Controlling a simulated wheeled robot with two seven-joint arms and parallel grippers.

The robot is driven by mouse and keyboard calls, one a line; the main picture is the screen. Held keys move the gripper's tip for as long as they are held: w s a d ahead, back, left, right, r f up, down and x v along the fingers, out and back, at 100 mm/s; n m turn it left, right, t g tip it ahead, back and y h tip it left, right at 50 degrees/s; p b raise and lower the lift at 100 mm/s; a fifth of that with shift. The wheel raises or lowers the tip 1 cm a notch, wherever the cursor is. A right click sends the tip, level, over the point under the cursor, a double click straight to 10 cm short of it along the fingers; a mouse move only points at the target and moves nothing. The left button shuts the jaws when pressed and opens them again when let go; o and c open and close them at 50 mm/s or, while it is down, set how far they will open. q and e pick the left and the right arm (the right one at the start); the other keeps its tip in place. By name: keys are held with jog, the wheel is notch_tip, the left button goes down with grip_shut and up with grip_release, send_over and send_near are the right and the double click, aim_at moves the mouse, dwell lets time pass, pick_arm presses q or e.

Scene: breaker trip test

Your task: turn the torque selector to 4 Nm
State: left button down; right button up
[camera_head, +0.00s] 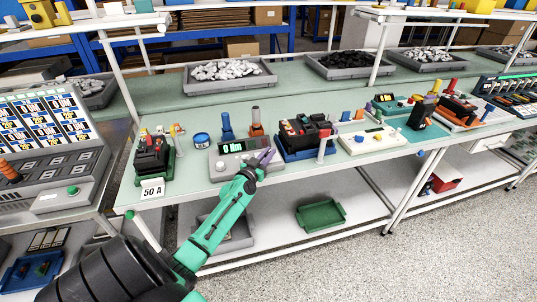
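A grey tester (227,166) with a dark display (232,148) stands on the green bench top near its front edge. The display appears to read 0 Nm. My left arm comes in from the lower left, and my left gripper (267,157) is at the right front part of this tester. I cannot make out the torque selector; the gripper covers part of the tester's front. My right gripper is not in view.
A black breaker (154,155) with a 50 A card (152,190) stands left, beside a blue round tin (201,140). A breaker in a blue tray (306,154) and a cream panel (371,143) stand right. A green tray (320,214) is on the lower shelf.

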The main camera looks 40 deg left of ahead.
pick_arm(q)
jog(key=shift+d+r+n+y+p, duration=0.15)
jog(key=shift+n+y+p, duration=0.2)
jog(key=shift+p, duration=0.4)
jog(key=n+y+p, duration=0.1)
jog(key=p, duration=0.1)
jog(key=n+g+y+p, duration=0.1)
jog(key=y+p, duration=0.1)
jog(key=p, duration=0.1)
jog(key=shift+r+y, duration=0.15)
jog(key=shift+y, duration=0.1)
jog(key=shift+f+n+g+y+p, duration=0.2)
jog(key=shift+n+g+y+p, duration=0.4)
jog(key=shift+n+g+y, duration=0.35)
jog(key=shift+f+n+g+y, duration=0.1)
jog(key=shift+n+g+y, duration=0.25)
jog(key=shift+y, duration=0.4)
jog(key=shift+f+n+g+y, duration=0.15)
jog(key=shift+n+g+y, duration=0.45)
jog(key=shift+n+y, duration=0.25)
jog(key=shift+n+g+y+b, duration=0.75)
jog(key=shift+n+g+y, duration=0.15)
jog(key=shift+g+y, duration=0.25)
